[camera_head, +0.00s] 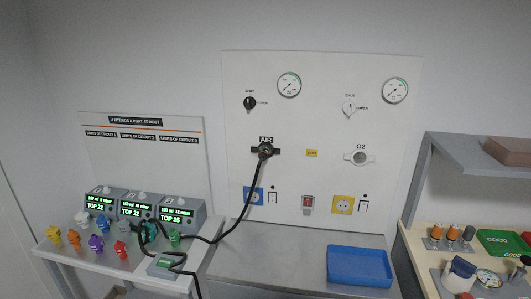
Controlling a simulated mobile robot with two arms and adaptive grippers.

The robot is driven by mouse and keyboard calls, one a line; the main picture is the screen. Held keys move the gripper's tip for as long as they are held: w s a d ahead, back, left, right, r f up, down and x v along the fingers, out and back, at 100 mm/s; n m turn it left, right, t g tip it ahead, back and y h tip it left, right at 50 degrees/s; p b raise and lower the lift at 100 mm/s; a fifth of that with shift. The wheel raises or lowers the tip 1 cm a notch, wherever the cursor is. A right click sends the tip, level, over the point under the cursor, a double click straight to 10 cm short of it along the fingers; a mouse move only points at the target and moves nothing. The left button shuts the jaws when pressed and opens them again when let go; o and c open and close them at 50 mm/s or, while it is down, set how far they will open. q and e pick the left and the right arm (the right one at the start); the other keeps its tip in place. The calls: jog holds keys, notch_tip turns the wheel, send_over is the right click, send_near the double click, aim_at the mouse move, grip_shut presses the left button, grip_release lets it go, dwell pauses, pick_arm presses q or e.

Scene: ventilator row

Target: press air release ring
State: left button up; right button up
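The AIR outlet (265,151) is on the white wall panel (312,120), a dark round fitting with side lugs under the AIR label. A black hose (253,195) is plugged into it and hangs down left toward the shelf with the ventilators. A small reddish spot shows at the fitting's centre; a separate release ring is too small to make out. The O2 outlet (360,157) to the right is pale and has no hose. Neither of my grippers is in the head view.
Ventilators (138,207) and several coloured fittings (96,243) crowd the left shelf. A blue tray (359,266) sits on the grey counter (270,250) under the panel. Space before the outlets looks clear.

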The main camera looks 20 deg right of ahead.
grip_shut()
dwell(1.1)
